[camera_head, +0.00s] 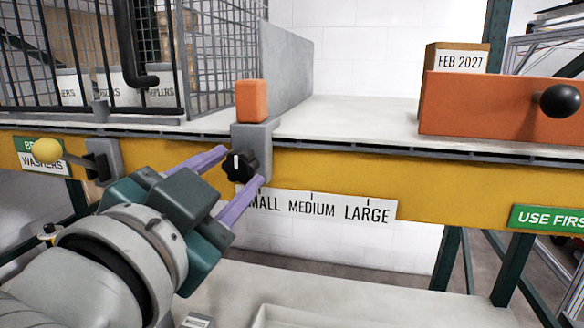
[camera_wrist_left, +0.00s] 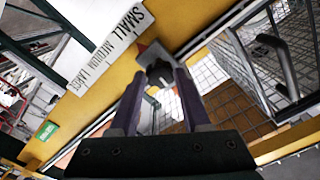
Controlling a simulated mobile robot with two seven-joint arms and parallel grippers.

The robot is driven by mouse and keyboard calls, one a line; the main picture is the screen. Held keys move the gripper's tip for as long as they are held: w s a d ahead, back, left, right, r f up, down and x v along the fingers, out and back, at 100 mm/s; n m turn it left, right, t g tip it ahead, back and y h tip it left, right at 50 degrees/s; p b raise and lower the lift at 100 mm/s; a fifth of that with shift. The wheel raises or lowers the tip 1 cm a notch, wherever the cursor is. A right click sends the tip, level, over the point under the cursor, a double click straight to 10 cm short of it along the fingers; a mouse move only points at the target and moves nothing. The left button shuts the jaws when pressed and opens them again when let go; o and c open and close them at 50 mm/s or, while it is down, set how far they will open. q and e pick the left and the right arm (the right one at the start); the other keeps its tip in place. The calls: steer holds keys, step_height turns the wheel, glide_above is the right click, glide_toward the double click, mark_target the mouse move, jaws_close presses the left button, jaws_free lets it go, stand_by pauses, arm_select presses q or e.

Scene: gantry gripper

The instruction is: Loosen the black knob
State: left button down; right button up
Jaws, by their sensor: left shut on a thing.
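The black knob (camera_head: 238,168) sits on the front of a grey sliding block (camera_head: 262,140) on the yellow beam (camera_head: 330,172). A white line marks its face, pointing roughly up. An orange block (camera_head: 251,100) tops the grey block. My left gripper (camera_head: 241,168) reaches up from the lower left, its two purple fingers on either side of the knob, shut on it. In the left wrist view the knob (camera_wrist_left: 160,72) lies between the fingertips. A scale label (camera_head: 325,206) reading medium and large is below; its left end is partly hidden by a finger. My right gripper is out of view.
A wire cage (camera_head: 215,60) with a black handle (camera_head: 135,50) stands at the left on the shelf. A yellow-ball lever (camera_head: 47,150) juts from the beam. An orange box (camera_head: 480,108) with a black ball handle (camera_head: 559,101) stands at the right. The shelf between is clear.

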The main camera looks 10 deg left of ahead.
arm_select(q)
steer(key=shift+n, duration=0.3)
stand_by(0.4)
steer(key=shift+c, duration=1.8)
jaws_free()
steer(key=shift+s+f+b, duration=0.15)
steer(key=shift+s+b, duration=0.15)
steer(key=shift+s, duration=0.25)
steer(key=s+b, duration=0.3)
steer(key=s, duration=0.6)
steer(key=shift+a+b, duration=0.15)
steer(key=shift+b, duration=0.2)
